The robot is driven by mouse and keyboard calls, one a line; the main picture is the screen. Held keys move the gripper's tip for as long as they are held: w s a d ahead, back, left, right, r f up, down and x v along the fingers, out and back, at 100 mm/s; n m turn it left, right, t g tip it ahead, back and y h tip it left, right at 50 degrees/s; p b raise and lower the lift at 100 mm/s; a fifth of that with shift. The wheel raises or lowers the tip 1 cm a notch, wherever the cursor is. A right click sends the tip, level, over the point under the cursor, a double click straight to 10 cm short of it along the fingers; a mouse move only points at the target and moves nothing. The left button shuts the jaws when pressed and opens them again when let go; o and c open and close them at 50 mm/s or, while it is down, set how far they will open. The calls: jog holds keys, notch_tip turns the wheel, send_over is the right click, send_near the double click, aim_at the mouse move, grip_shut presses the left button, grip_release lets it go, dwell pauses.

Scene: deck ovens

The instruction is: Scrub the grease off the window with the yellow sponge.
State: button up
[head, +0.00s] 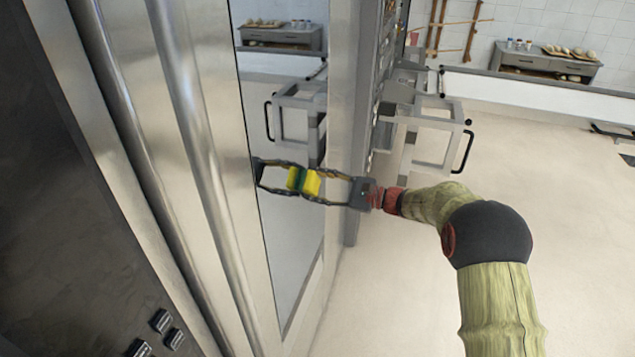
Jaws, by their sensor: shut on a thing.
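My gripper (314,186) is shut on the yellow sponge (313,184). It holds the sponge up at the oven window (288,235), with the fingers pointing left toward the glass. A green layer shows on the sponge's window side. The window is a tall mirror-like pane in the picture, and it reflects the sponge and my gripper. The sponge and its reflection meet or nearly meet, so the sponge is at or very close to the glass; contact is not certain. I cannot make out any grease on the pane.
Steel oven front with long rounded bars (195,130) fills the left, with dark knobs (162,320) below. A grey wheeled rack or cart (435,150) stands behind my arm. A low cabinet with bread (545,65) is at the far wall. The floor at right is largely clear.

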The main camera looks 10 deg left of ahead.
aim_at(289, 207)
jog(key=shift+s+a+b, duration=0.15)
jog(key=shift+s+b, duration=0.05)
jog(key=shift+s, duration=1.65)
jog(key=shift+s+a+b, duration=0.15)
jog(key=shift+s+b, duration=0.1)
jog(key=shift+s, duration=1.65)
jog(key=shift+s+a+b, duration=0.15)
jog(key=shift+s+b, duration=0.05)
jog(key=shift+s, duration=1.65)
jog(key=d, duration=0.6)
jog(key=shift+s, duration=0.2)
jog(key=shift+d, duration=0.15)
jog(key=shift+s+d, duration=0.1)
jog(key=shift+d, duration=1.3)
